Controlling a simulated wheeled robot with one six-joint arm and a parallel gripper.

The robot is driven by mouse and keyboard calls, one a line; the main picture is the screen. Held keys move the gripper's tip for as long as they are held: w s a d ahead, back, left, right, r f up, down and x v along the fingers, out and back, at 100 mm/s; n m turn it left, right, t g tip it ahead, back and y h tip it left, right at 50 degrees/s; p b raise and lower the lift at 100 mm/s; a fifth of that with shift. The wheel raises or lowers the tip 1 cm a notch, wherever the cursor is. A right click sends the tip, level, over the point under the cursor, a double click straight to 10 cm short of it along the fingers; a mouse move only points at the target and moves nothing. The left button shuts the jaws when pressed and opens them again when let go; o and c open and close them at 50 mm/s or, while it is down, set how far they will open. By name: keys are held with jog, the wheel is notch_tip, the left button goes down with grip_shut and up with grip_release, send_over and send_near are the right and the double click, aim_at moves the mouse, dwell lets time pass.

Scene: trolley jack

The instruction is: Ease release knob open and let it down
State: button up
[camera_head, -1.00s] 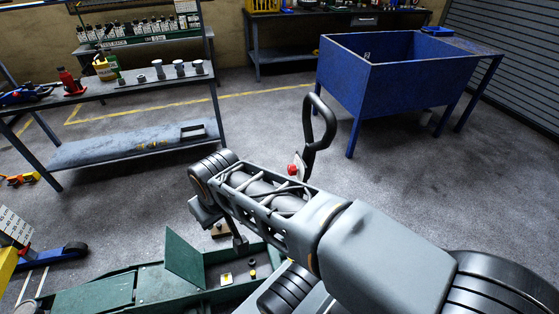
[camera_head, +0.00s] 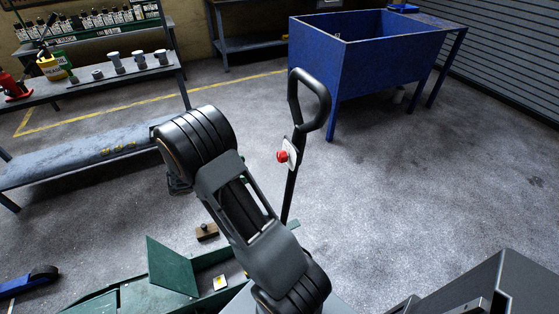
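The trolley jack's black handle (camera_head: 291,190) stands nearly upright right of centre, with a closed loop grip at its top. A red knob (camera_head: 283,156) sits beside a small white plate on the handle, below the loop. The green jack body (camera_head: 205,265) lies low on the floor, with a raised green flap (camera_head: 171,267); my arm hides part of it. My arm reaches up and left from the bottom, left of the handle and apart from the knob. Part of my gripper (camera_head: 178,178) shows dark behind the wrist; its fingers are hidden, so its opening cannot be told.
A blue tub on legs (camera_head: 375,55) stands behind the handle. A metal shelf unit (camera_head: 100,160) with bottles and cylinders is at left. A small brown block (camera_head: 206,231) is beside the jack.

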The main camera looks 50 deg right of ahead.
aim_at(279, 157)
jog(key=shift+n+h, duration=0.8)
jog(key=shift+h, duration=0.1)
jog(key=x, duration=0.4)
jog(key=w+f+x, duration=0.1)
jog(key=x, duration=0.4)
jog(key=p+x, duration=0.1)
jog(key=x, duration=0.4)
jog(key=shift+w+d+f, duration=0.3)
jog(key=shift+w+f, duration=0.05)
jog(key=c, duration=0.9)
